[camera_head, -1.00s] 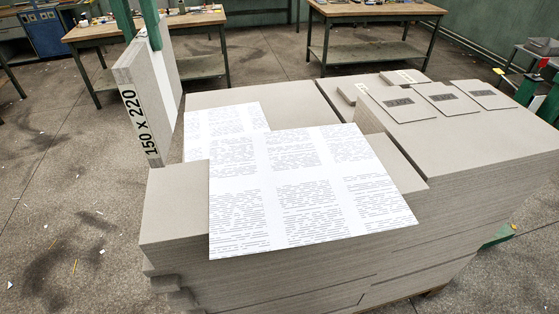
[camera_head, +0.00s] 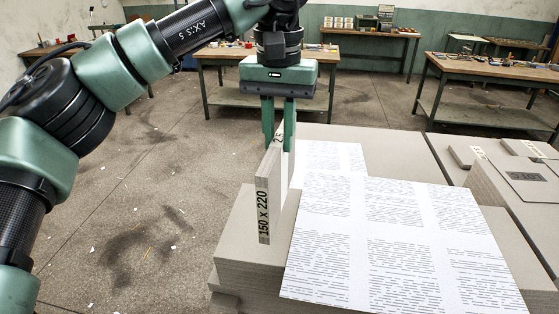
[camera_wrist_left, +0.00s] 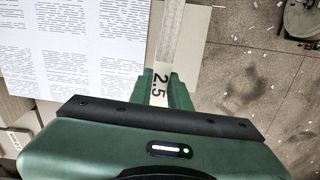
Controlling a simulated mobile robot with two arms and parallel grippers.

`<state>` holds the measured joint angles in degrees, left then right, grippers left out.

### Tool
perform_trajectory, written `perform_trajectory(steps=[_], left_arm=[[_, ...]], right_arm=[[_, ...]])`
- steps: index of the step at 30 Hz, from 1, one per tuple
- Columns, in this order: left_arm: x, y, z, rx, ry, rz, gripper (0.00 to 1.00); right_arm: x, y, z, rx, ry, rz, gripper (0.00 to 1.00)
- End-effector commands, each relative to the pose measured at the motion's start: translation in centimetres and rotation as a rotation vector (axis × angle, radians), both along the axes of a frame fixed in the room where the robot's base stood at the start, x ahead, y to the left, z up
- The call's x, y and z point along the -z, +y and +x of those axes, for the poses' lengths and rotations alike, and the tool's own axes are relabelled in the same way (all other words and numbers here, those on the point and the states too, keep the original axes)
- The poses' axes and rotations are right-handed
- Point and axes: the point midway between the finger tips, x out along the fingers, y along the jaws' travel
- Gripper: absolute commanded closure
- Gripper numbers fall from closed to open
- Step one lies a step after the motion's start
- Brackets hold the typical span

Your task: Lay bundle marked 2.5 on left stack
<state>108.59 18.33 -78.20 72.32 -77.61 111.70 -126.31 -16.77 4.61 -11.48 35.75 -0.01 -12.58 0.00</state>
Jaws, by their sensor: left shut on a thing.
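My left gripper (camera_head: 279,143) is shut on a grey board bundle (camera_head: 264,210) and holds it upright on edge. The bundle's end facing the head camera reads "150 x 220". In the left wrist view its edge (camera_wrist_left: 160,90) between the fingers reads "2.5". The left grey stack (camera_head: 236,225) is below, its top partly covered by white printed sheets (camera_head: 400,240). The bundle stands over the stack's left part, left of the sheets; whether its lower edge touches the stack I cannot tell. My right gripper is not in view.
At the right, another grey stack (camera_head: 490,195) bears labelled bundles (camera_head: 533,187). Workbenches (camera_head: 495,75) stand behind. The floor (camera_head: 130,220) at the left is open, with scattered scraps.

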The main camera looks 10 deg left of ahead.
Motion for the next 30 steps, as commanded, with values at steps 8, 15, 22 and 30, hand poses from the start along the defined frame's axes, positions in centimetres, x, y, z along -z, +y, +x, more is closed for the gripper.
perform_trajectory(steps=[8,15,22,30], left_arm=[[2.8,0.0,0.0,0.000,0.002,0.000,1.00],[4.9,0.0,0.0,-0.001,-0.001,-0.001,1.00],[5.0,0.0,0.0,0.000,-0.001,-0.001,1.00],[5.3,0.0,0.0,0.000,0.000,0.000,0.60]], right_arm=[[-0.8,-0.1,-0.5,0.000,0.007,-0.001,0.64],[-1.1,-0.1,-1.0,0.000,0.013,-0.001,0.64],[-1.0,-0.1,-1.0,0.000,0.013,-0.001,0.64],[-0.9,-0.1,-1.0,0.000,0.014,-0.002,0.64]])
